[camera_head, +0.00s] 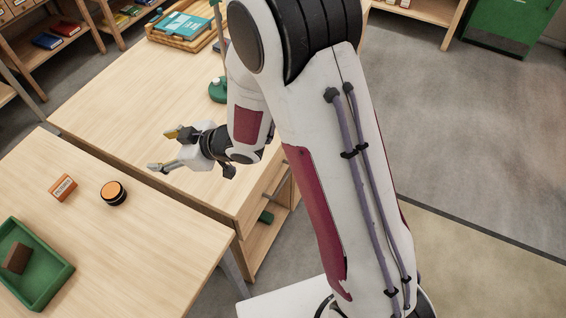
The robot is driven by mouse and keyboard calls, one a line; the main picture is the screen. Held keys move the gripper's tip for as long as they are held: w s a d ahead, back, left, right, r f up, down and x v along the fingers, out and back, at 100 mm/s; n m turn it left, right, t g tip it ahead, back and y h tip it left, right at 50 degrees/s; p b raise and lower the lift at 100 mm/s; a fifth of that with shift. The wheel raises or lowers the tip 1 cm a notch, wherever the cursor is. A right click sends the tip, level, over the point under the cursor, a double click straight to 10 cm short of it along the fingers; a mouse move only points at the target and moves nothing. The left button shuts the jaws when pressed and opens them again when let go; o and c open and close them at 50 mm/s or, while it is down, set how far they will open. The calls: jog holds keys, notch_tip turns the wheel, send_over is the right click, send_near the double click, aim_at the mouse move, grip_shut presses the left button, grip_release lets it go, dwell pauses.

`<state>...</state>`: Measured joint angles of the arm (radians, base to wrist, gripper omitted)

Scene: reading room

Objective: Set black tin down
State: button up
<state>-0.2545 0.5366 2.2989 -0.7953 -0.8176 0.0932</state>
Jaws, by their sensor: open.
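A small round tin (114,193), black around the side with an orange top, stands upright on the left table (150,242). My gripper (162,150) is open, its two fingers spread and pointing left, with nothing between them. It is above and to the right of the tin in the picture, apart from it, near the gap between the two tables. Its exact height over the tables is hard to tell.
An orange box (63,187) lies left of the tin. A green tray (56,273) holding a brown block (16,258) is at the lower left. The second table (130,92) bears a wooden tray of books (187,27) and a green lamp base (219,90).

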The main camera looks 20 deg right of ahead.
jog(key=s+d+r+m+t+h, duration=0.1)
jog(key=s+d+r+m+h, duration=0.2)
jog(key=d+r, duration=0.6)
jog(key=s+d+r+m+t+h, duration=0.1)
jog(key=d+r+m+h, duration=0.35)
jog(key=d, duration=0.85)
jog(key=s+d+r+m+g+h, duration=0.1)
jog(key=s+d+r+m+g, duration=0.1)
jog(key=s, duration=1)
jog(key=s+d+r+m+g+h, duration=0.1)
jog(key=s+d+r+m, duration=0.1)
jog(key=s, duration=1)
jog(key=shift+d+r+m+g, duration=0.25)
jog(key=shift+d+m+g, duration=0.15)
jog(key=shift+d, duration=0.3)
